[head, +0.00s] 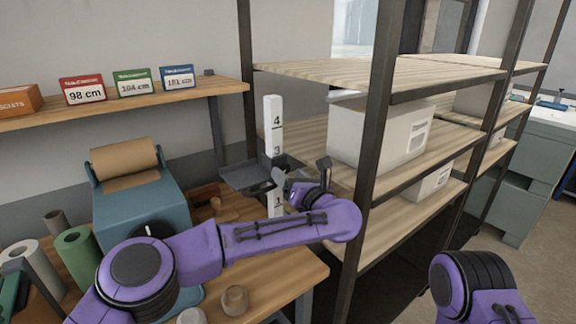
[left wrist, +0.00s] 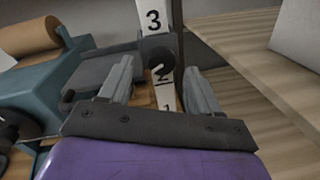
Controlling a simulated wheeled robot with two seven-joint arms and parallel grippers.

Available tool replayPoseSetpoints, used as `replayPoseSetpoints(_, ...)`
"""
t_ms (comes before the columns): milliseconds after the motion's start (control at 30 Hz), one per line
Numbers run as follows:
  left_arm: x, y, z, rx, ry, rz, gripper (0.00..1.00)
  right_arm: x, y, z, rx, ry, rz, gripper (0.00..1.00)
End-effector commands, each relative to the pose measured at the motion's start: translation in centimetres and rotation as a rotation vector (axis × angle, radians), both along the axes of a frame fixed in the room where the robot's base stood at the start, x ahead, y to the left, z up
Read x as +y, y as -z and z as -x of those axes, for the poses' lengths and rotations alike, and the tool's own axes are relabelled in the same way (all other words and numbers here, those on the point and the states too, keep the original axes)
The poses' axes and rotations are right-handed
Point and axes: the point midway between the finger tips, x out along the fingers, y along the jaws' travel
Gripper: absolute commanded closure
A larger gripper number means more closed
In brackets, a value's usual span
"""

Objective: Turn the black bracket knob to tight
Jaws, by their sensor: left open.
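The black bracket knob (left wrist: 158,56) shows in the left wrist view in front of the white numbered post, between the 3 and the 2. The post (head: 274,130) stands upright in the head view, with a dark bracket plate (head: 248,176) reaching left from it. My left gripper (left wrist: 158,88) is open, with one finger on each side of the knob's line and the knob just beyond the fingertips. I cannot tell whether it touches. In the head view my left gripper (head: 300,180) is beside the post and hides the knob. My right gripper is out of view.
A metal-framed shelf (head: 440,80) with white boxes (head: 385,135) stands close on the right. A blue paper dispenser (head: 140,205) with a brown roll (head: 125,158) is on the left. Height cards (head: 135,83) stand on a wall shelf above. A small wooden piece (head: 235,299) lies on the bench front.

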Motion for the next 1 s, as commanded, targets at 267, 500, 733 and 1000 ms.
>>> replayPoseSetpoints(267, 1.0, 0.0, -1.9, 0.000, 0.002, -0.001, 0.37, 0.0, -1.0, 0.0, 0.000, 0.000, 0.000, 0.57)
replayPoseSetpoints(500, 1.0, 0.1, -1.8, 0.001, 0.002, -0.002, 0.60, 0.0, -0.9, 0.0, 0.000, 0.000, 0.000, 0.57)
replayPoseSetpoints(733, 0.7, 0.0, -1.8, 0.000, 0.003, -0.003, 0.93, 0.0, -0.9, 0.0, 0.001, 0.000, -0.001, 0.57)
replayPoseSetpoints(1000, 0.9, 0.0, -1.8, 0.034, 0.005, -0.054, 0.93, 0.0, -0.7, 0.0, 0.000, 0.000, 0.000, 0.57)
